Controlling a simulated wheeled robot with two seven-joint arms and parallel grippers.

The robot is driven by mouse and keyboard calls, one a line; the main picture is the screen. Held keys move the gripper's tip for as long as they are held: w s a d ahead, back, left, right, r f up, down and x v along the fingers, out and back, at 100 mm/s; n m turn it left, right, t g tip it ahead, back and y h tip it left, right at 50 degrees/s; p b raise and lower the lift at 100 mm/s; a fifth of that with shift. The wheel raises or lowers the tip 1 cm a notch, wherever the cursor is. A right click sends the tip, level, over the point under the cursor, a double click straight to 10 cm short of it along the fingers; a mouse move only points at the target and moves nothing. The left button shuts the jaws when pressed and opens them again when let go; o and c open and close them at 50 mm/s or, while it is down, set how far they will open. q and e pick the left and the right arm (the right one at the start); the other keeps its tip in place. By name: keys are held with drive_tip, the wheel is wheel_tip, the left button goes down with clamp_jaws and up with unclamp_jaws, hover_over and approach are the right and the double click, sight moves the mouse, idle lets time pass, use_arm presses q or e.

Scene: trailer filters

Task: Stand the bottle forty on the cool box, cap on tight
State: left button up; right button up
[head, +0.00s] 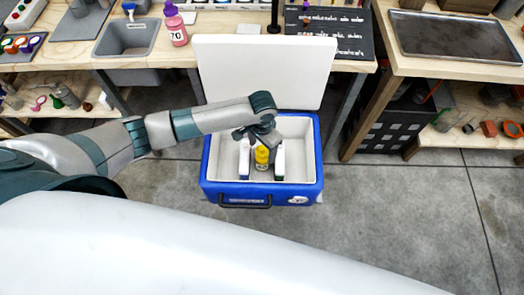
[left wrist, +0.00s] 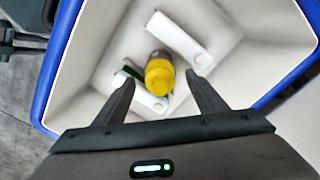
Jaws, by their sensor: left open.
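The blue cool box (head: 222,190) stands open on the floor with its white lid (head: 265,70) raised behind it. Inside, a yellow-capped bottle (head: 261,157) stands between two white upright items; I cannot read a number on it. In the left wrist view its yellow cap (left wrist: 160,75) lies between the two fingers. My left gripper (head: 262,143) reaches down into the box above this bottle, open, with no clear contact. A pink bottle (head: 178,30) with a purple cap, marked 70, stands on the workbench. My right gripper is not in view.
The white items (left wrist: 180,40) sit close on either side of the yellow-capped bottle, and the box walls surround them. A grey sink (head: 125,38) and a black board (head: 335,35) are on the bench. A metal tray (head: 455,37) lies on the right bench. The floor at right is clear.

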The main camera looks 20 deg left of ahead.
use_arm(q)
wheel_tip(320, 180, up, 9)
drive_tip(key=shift+f, duration=0.15)
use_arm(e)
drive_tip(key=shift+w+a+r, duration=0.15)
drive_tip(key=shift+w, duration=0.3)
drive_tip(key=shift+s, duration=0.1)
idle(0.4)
